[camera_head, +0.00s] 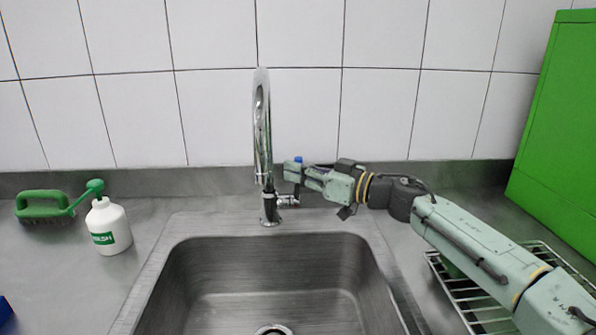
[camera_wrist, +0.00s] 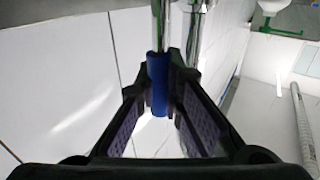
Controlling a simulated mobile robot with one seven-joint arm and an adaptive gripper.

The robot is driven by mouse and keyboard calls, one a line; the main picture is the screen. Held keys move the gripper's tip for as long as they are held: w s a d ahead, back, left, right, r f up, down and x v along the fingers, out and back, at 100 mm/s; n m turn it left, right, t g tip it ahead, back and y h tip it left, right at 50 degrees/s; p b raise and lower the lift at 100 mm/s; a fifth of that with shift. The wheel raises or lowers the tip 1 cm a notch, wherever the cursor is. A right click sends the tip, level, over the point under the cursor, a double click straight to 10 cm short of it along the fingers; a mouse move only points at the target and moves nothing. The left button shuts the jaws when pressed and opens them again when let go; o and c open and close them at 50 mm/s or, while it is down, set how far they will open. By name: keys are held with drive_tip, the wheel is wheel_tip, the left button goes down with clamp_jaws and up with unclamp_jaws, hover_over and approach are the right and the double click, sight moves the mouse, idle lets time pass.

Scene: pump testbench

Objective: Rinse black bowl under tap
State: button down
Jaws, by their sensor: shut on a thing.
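The chrome tap (camera_head: 262,130) stands upright behind the sink (camera_head: 270,250), with a curved neck. A lever with a blue end (camera_head: 298,159) is at its right side. My gripper (camera_head: 293,171) reaches in from the right and is shut on this lever. In the wrist view the blue lever end (camera_wrist: 158,85) sits between the two dark fingers, with chrome parts beyond. No water stream is visible. The visible part of the sink basin looks empty, with a drain at the bottom. The black bowl is not seen in either view.
A white soap bottle (camera_head: 108,228) with a green pump and a green brush (camera_head: 42,206) stand left of the sink. A wire dish rack (camera_head: 480,312) is at the right, partly under my arm. A green panel (camera_head: 555,120) stands at the far right.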

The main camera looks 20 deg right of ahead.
drive_tip(key=shift+s+a+f+n+y+b, duration=0.1)
drive_tip(key=shift+s+f+n+y+b, duration=0.1)
drive_tip(key=shift+s+n+y+b, duration=0.1)
drive_tip(key=shift+s+r+n, duration=0.15)
drive_tip(key=shift+n, duration=0.15)
drive_tip(key=c, duration=1.7)
unclamp_jaws()
drive_tip(key=v, duration=1.2)
drive_tip(key=shift+s+a, duration=0.1)
